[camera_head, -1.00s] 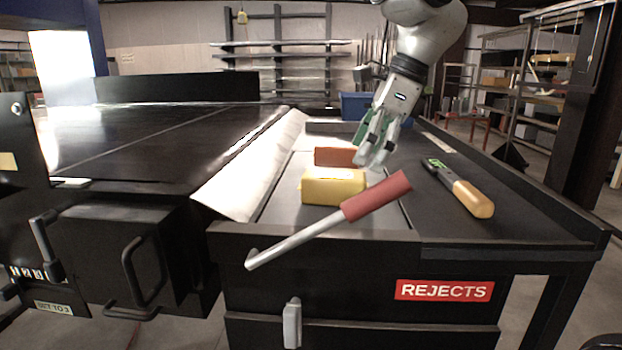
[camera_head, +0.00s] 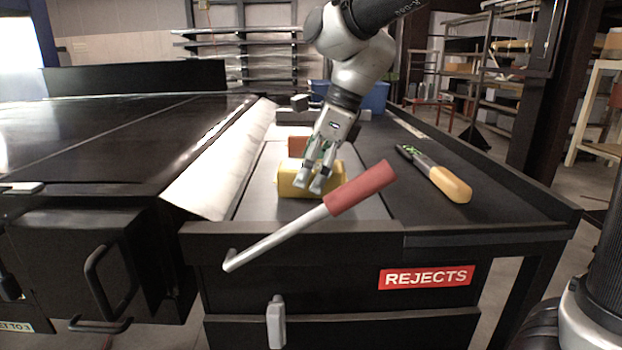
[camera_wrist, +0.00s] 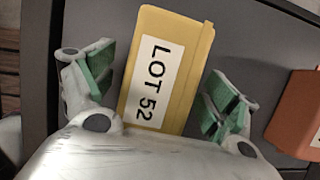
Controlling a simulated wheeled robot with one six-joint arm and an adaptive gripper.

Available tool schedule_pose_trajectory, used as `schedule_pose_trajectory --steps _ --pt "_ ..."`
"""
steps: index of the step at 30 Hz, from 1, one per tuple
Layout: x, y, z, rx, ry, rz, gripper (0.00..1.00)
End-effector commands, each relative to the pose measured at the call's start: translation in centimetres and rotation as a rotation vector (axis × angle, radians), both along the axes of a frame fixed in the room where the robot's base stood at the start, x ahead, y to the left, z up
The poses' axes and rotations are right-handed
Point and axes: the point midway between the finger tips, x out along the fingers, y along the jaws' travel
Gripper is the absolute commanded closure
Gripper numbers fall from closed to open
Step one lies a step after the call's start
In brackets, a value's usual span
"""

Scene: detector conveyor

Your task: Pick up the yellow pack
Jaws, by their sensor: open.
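The yellow pack (camera_head: 290,183) lies on the grey panel near the front of the rejects bench, partly hidden by my gripper (camera_head: 319,190) in the head view. In the wrist view the yellow pack (camera_wrist: 172,60) has a white label reading LOT 52 and shows between my fingers. My gripper (camera_wrist: 158,100) is open, its green-padded fingers on either side of the pack's near end. I see a gap on both sides. It holds nothing.
An orange-brown block (camera_head: 297,146) stands just behind the pack; it also shows at the right of the wrist view (camera_wrist: 298,115). A red-handled hooked bar (camera_head: 345,193) slants across the bench's front edge. A yellow-handled tool (camera_head: 447,184) lies to the right. A white sheet (camera_head: 215,165) borders the dark conveyor.

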Motion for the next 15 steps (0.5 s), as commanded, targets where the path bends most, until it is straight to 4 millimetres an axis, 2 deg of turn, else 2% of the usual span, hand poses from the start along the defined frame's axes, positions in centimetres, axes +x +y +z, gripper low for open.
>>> schedule_pose_trajectory --steps 2,12,15 --pt "0.00 -0.01 0.02 0.000 0.000 0.000 0.14" --pt "0.01 -0.02 0.04 0.000 0.000 0.000 0.76" --pt "0.03 -0.01 0.09 0.001 -0.001 0.000 0.77"
